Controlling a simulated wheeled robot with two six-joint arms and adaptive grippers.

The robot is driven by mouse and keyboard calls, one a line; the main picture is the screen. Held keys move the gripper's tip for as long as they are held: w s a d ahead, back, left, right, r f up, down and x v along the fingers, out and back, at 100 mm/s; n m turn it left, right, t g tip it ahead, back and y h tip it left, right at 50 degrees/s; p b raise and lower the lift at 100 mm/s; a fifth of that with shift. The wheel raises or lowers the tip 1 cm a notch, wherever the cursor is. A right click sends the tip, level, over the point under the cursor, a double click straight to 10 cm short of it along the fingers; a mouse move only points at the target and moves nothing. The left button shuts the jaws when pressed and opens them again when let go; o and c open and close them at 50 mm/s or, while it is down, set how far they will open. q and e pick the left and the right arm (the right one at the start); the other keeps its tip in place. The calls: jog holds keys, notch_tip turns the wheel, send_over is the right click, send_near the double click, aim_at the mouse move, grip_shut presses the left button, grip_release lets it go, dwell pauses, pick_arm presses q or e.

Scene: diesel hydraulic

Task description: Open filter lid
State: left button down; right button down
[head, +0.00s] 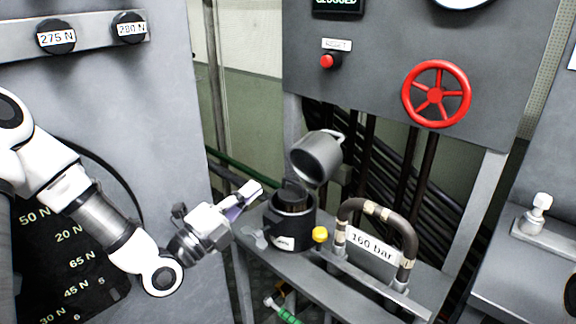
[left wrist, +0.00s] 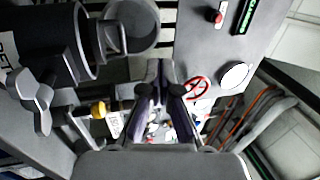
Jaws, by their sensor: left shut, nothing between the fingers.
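The filter housing (head: 290,230) is a dark open-topped cylinder on a grey bench. Its lid (head: 318,157) is a grey cup-like cover, swung up and tilted above the housing at the back right. A grey wing-shaped clamp (head: 256,238) hangs at the housing's left side. My left gripper (head: 252,190) is just left of the housing's top, apart from the lid, shut and empty. In the left wrist view its fingers (left wrist: 160,75) are together, with the housing (left wrist: 40,50), the wing clamp (left wrist: 36,100) and the lid (left wrist: 130,25) to their left. My right gripper is not in view.
A hose loop (head: 378,213) with a 160 bar label (head: 371,248) and a yellow knob (head: 320,234) stand right of the housing. A panel behind carries a red handwheel (head: 436,94) and a red button (head: 327,61). A grey cabinet (head: 130,100) is at left.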

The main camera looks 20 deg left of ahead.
aim_at(293, 154)
pick_arm(q)
jog(key=p+x, duration=0.1)
jog(key=x, duration=1.2)
jog(key=shift+d, duration=0.1)
